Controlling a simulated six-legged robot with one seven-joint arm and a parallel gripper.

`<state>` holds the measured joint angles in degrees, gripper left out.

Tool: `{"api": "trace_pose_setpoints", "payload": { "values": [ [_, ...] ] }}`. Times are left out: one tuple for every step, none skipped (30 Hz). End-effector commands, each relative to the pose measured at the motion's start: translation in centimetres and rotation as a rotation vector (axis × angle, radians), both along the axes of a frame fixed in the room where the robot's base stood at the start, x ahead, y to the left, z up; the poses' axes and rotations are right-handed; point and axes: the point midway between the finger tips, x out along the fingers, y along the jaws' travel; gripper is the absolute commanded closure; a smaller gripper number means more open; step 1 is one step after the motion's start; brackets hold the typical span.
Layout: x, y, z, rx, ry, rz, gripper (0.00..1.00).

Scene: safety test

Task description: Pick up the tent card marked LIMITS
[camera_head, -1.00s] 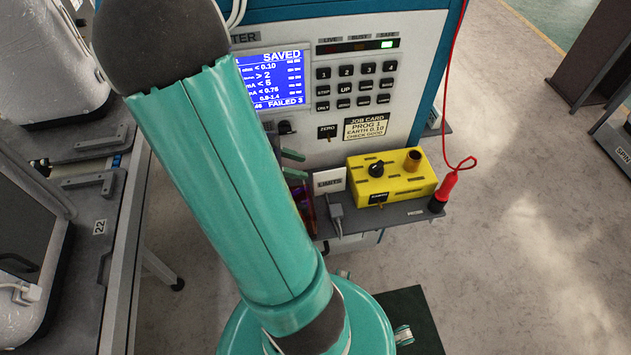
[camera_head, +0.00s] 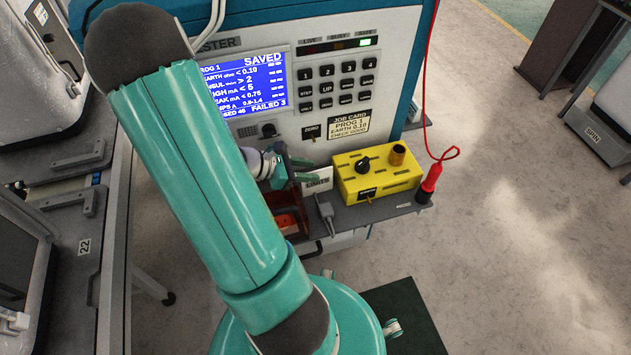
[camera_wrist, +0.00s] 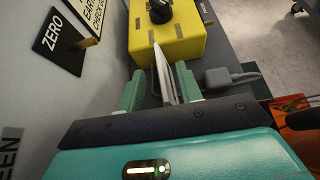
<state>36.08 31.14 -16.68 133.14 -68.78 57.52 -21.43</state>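The white LIMITS tent card (camera_head: 318,184) stands on the grey shelf, left of the yellow box, partly hidden by my gripper in the head view. In the wrist view the card (camera_wrist: 164,78) is seen edge-on between my green fingers. My gripper (camera_head: 303,170) is at the card, with one finger on each side of it. In the wrist view my gripper (camera_wrist: 159,76) is open. A gap shows between the left finger and the card; the right finger is very close to it, and I cannot tell whether they touch.
The yellow box (camera_head: 378,179) with a black knob stands just beyond the card. A grey plug with cable (camera_head: 325,208) lies beside it, and a red bin (camera_head: 287,212) is left of that. The tester panel (camera_head: 330,95) rises behind. A red probe (camera_head: 430,178) hangs at the shelf's right end.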

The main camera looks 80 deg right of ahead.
Motion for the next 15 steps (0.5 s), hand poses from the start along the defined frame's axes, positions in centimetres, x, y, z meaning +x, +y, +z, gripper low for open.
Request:
{"api": "trace_pose_setpoints", "payload": {
  "values": [
    [-0.59, -0.28, -0.35, 0.001, 0.001, -0.004, 0.65],
    [-0.8, -0.42, -0.5, 0.0, 0.001, -0.002, 0.65],
    [-1.01, -0.56, -0.66, 0.001, 0.002, 0.0, 0.65],
    [-1.11, -0.63, -0.75, 0.001, 0.002, 0.0, 0.65],
    [-1.17, -0.67, -0.81, 0.0, 0.0, -0.001, 0.65],
    [-1.17, -0.69, -0.84, 0.0, 0.0, 0.0, 0.65],
    [-1.14, -0.7, -0.84, 0.0, 0.0, 0.0, 0.65],
    [-1.11, -0.69, -0.84, 0.0, 0.0, 0.001, 0.65],
    [-1.07, -0.68, -0.83, 0.0, 0.0, 0.001, 0.65],
    [-1.03, -0.66, -0.83, 0.0, 0.0, 0.001, 0.65],
    [-0.99, -0.64, -0.82, -0.001, 0.0, 0.002, 0.65],
    [-0.98, -0.63, -0.82, -0.001, 0.0, 0.002, 0.71],
    [-0.98, -0.63, -0.82, -0.001, 0.0, 0.002, 0.77],
    [-0.97, -0.63, -0.81, -0.001, 0.0, 0.002, 0.82],
    [-0.97, -0.63, -0.81, -0.001, 0.0, 0.002, 0.9]
  ]
}}
